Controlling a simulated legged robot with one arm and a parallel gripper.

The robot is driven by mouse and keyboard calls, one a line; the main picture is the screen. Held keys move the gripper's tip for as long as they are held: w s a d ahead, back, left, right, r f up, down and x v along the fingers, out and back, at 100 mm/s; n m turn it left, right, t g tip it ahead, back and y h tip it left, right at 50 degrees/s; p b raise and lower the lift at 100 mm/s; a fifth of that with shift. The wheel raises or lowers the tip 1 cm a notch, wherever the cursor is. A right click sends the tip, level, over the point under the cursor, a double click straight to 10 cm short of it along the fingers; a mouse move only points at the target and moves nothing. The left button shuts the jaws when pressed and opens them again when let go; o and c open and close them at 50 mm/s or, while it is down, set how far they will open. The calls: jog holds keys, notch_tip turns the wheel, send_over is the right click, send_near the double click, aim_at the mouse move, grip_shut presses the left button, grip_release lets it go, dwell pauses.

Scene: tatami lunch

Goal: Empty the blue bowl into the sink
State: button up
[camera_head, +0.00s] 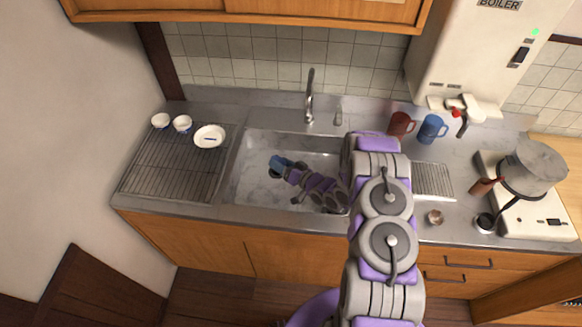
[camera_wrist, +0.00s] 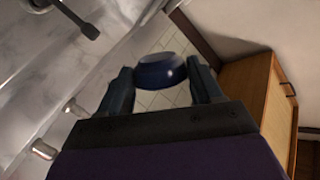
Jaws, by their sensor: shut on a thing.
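The blue bowl (camera_wrist: 162,75) shows dark blue between the two fingers of my gripper (camera_wrist: 163,84) in the wrist view. My gripper is shut on it. In the head view, my gripper (camera_head: 289,172) is inside the outline of the sink (camera_head: 252,189), toward its left middle, with the blue bowl (camera_head: 279,164) at its end. The bowl looks tilted, but its inside and any contents cannot be made out. Its exact height over the sink floor is unclear. My arm hides the sink's right part.
A faucet (camera_head: 311,98) stands behind the sink. A drying rack (camera_head: 170,174) with small white bowls (camera_head: 182,123) and a white plate (camera_head: 209,136) is at left. A red mug (camera_head: 400,124), a blue mug (camera_head: 431,129) and a pot (camera_head: 533,168) on a stove are at right.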

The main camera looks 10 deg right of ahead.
jog(key=shift+s+a+r+n, duration=0.2)
jog(key=shift+a+r+n, duration=0.1)
jog(key=shift+a, duration=0.2)
jog(key=shift+s+a+n+h+b, duration=0.3)
jog(key=shift+s+a+n+b, duration=0.1)
jog(key=shift+a+n+b, duration=0.4)
jog(key=shift+s+a+n+h+b, duration=0.35)
jog(key=shift+a+n+b, duration=0.25)
jog(key=shift+a+n, duration=0.25)
jog(key=shift+s+a+n+h+b, duration=0.25)
jog(key=shift+s+a+n+b, duration=0.2)
jog(key=shift+a+n+b, duration=0.35)
jog(key=shift+r, duration=0.1)
